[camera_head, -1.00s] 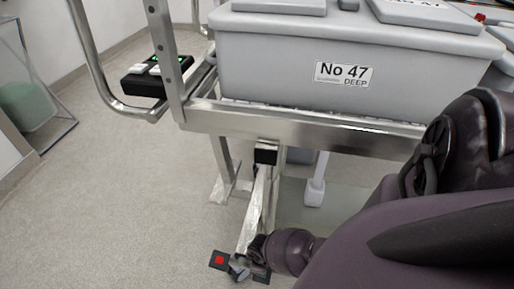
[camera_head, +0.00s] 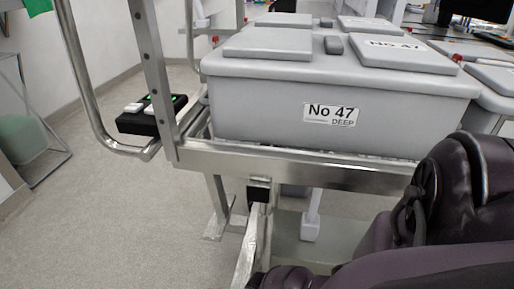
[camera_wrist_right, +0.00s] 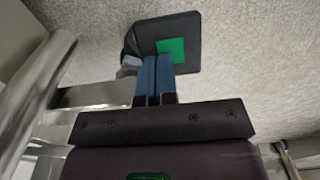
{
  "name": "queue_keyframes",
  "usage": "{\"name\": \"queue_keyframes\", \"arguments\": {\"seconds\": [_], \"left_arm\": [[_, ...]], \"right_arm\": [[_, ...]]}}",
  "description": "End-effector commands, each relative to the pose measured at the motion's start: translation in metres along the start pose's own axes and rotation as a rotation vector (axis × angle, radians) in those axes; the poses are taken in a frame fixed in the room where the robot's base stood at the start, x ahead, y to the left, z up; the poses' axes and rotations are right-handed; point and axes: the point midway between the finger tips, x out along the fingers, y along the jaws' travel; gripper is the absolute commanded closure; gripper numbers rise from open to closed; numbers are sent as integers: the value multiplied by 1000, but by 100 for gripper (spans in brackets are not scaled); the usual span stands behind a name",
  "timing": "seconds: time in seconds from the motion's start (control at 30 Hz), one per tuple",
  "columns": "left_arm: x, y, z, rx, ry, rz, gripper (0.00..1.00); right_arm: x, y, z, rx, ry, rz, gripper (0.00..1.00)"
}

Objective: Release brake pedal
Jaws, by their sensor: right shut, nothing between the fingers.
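In the right wrist view, a black foot pedal pad (camera_wrist_right: 187,25) with a green square (camera_wrist_right: 171,49) lies just beyond my right gripper (camera_wrist_right: 153,60). The gripper's blue fingers are shut together and empty. Their tips overlap the near edge of the pad in the picture; I cannot tell whether they touch it. In the head view, the cart's metal leg (camera_head: 250,245) runs down to the lower edge, and the pedal is out of frame. My right arm comes in from the right, with its gripper below the frame. My left gripper is not in view.
A metal cart frame (camera_head: 290,168) carries a grey lidded bin (camera_head: 260,112) labelled No 47. A black control box (camera_head: 140,122) with a green light is on the cart's left. Grey floor (camera_head: 110,220) is open at left. A metal tube (camera_wrist_right: 35,85) stands left of the gripper.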

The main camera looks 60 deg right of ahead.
Motion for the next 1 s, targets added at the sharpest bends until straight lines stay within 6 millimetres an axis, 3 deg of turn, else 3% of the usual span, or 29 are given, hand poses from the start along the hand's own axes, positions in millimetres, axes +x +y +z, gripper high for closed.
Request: {"name": "queue_keyframes", "arguments": {"seconds": [0.03, 0.2, 0.6, 0.8, 1.0], "left_arm": [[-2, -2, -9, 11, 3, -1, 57], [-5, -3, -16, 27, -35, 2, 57], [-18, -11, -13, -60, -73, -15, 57], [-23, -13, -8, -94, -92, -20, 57], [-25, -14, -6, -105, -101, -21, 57]], "right_arm": [[-16, 3, -11, 0, 18, 6, 100], [-43, 2, -16, 0, 27, 10, 100], [-107, 2, 0, -1, 28, 9, 100], [-127, 0, 8, -1, 23, 7, 100], [-133, -1, 13, -1, 17, 5, 100]]}}
